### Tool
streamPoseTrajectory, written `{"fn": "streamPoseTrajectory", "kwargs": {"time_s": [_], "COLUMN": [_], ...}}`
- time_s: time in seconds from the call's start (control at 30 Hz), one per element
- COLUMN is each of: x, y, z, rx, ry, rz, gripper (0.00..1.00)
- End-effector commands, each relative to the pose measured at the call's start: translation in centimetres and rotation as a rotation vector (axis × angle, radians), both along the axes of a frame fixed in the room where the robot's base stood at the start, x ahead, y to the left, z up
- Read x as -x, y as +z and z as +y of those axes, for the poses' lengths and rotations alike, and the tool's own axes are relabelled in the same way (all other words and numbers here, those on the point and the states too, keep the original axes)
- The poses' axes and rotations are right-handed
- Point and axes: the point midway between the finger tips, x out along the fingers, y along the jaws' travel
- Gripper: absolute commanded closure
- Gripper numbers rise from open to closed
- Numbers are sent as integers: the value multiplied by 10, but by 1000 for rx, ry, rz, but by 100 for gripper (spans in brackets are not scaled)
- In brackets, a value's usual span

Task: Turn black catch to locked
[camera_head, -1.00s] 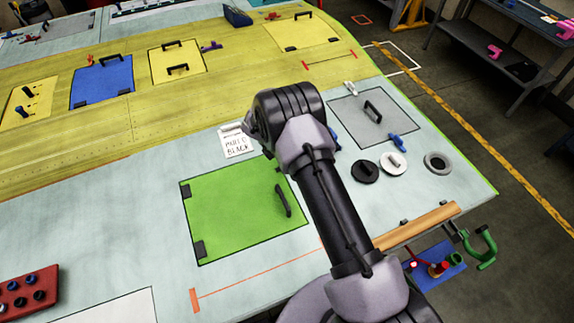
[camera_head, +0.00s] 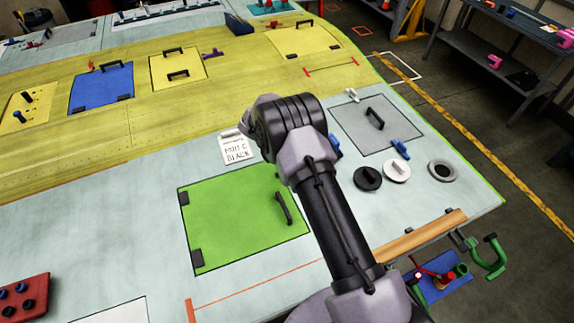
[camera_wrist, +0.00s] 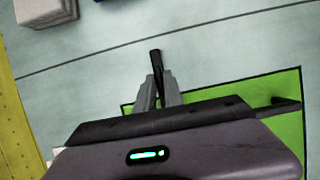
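The black catch (camera_wrist: 156,60) shows in the wrist view as a slim dark lever standing just beyond the edge of the green panel (camera_wrist: 285,130). My gripper (camera_wrist: 157,80) has a grey finger on each side of it, and the fingertips appear to press against it. The catch's base is hidden behind the fingers. In the head view the green panel (camera_head: 235,220) lies left of my arm, and my arm hides the gripper and the catch. A card reading "BLACK" (camera_head: 237,150) lies above the panel.
A black handle (camera_head: 283,208) stands on the green panel. A grey panel (camera_head: 350,120) with a blue catch (camera_head: 400,149) lies right of my arm, near black (camera_head: 368,178) and white (camera_head: 396,171) round pieces. A wooden strip (camera_head: 425,234) and green hook (camera_head: 488,258) edge the table.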

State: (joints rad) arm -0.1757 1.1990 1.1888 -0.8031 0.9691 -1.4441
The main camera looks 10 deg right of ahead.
Motion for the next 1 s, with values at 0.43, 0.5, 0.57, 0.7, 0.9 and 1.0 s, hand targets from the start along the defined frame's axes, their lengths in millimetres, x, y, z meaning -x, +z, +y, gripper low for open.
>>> {"fn": "streamPoseTrajectory", "kwargs": {"time_s": [0.43, 0.5, 0.57, 0.7, 0.9, 1.0], "x": [0, 0, 1, 3, 8, 10], "y": [3, 11, 22, 61, 120, 141], "z": [1, 4, 9, 25, 49, 57], "rx": [0, 0, 0, -1, -1, -1], "ry": [1, 1, 2, 3, 3, 1], "rz": [-1, -2, -2, -4, -4, -3], "gripper": [67, 67, 67, 67, 67, 67]}}
